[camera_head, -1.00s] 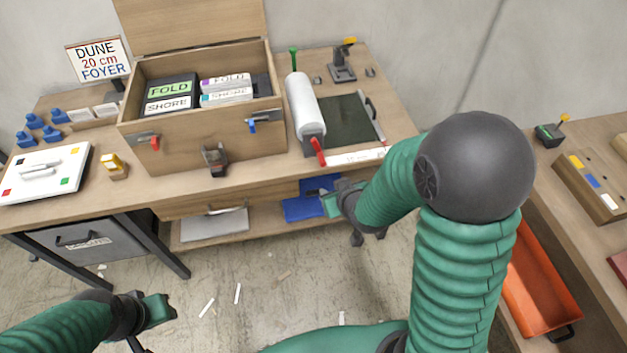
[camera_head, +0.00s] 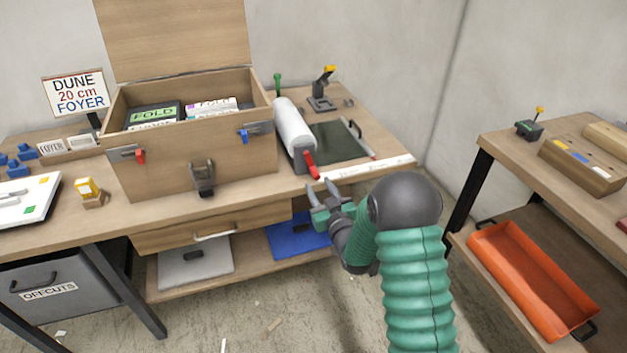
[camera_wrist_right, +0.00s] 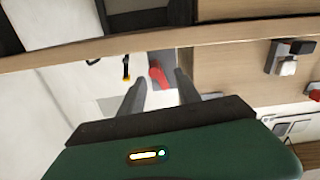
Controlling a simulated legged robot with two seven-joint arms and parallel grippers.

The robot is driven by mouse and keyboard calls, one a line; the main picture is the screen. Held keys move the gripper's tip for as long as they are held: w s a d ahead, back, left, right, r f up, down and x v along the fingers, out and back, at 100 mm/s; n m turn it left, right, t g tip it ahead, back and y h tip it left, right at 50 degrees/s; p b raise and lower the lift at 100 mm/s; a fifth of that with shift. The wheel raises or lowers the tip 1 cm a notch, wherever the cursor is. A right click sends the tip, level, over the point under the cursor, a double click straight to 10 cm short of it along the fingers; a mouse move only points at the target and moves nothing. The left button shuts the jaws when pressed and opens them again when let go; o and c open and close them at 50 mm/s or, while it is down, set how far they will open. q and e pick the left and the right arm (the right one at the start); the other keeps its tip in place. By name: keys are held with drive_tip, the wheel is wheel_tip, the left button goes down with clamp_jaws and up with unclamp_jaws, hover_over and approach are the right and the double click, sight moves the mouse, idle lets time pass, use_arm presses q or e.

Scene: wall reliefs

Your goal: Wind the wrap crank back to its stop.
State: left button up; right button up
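The wrap crank (camera_head: 311,164) is a red handle at the front end of the white wrap roll (camera_head: 293,125), leaning down to the right in the head view. My right gripper (camera_head: 322,189) is open, in front of the bench edge and just below the crank, apart from it. In the right wrist view, the red crank (camera_wrist_right: 158,74) shows between the tips of my spread right fingers (camera_wrist_right: 159,83), beyond them, with nothing gripped. The crank's stop cannot be made out. My left gripper is out of view.
The open wooden box (camera_head: 198,165) stands left of the roll. A dark green board (camera_head: 335,142) lies right of it, with a white strip (camera_head: 375,168) along the bench edge. A side table (camera_head: 590,150) stands at the right, with an orange tray (camera_head: 530,275) below.

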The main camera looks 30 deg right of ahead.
sight(317, 176)
drive_tip(key=w+d, duration=0.2)
drive_tip(key=w, duration=0.1)
drive_tip(key=w+d, duration=0.1)
drive_tip(key=w, duration=0.1)
drive_tip(key=shift+w+f+b, duration=0.15)
drive_tip(key=shift+f+b, duration=0.25)
drive_tip(key=shift+a+r, duration=0.2)
drive_tip(key=shift+a, duration=0.35)
drive_tip(key=shift+c, duration=1.2)
drive_tip(key=shift+d, duration=0.25)
clamp_jaws()
